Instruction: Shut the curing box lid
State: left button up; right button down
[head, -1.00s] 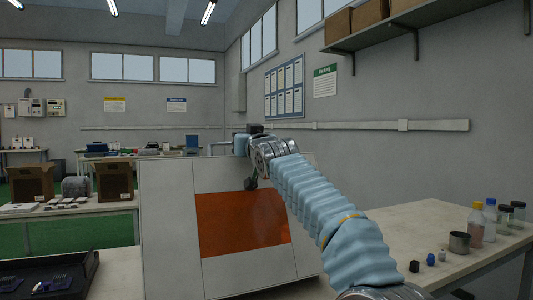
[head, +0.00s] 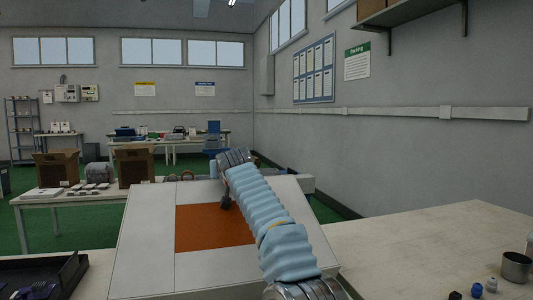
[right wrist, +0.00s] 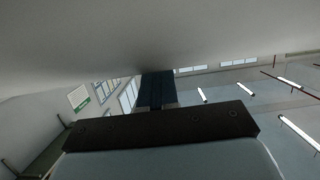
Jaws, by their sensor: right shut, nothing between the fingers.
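The curing box's front is a pale sloping panel (head: 150,232) with an orange window (head: 212,228), in the lower middle of the head view. I cannot tell how far its lid stands open. My right arm reaches over the panel from the lower right, its wrist at the top edge. In the head view the right gripper's fingers are mostly hidden; a dark piece shows just below the wrist. In the right wrist view my right gripper (right wrist: 157,82) is shut and empty, close under a large pale surface (right wrist: 110,45). My left gripper is not in view.
A black tray (head: 68,277) with small parts lies at lower left. A metal cup (head: 515,268) and small bottles stand on the bench (head: 430,245) at right; its middle is clear. Behind are a table with open cardboard boxes (head: 57,168) and a wall shelf (head: 420,15).

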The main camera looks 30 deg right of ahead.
jog(key=shift+w+d+f+g+p, duration=0.15)
jog(key=shift+w+f+g+p, duration=0.2)
jog(key=shift+w+f, duration=0.55)
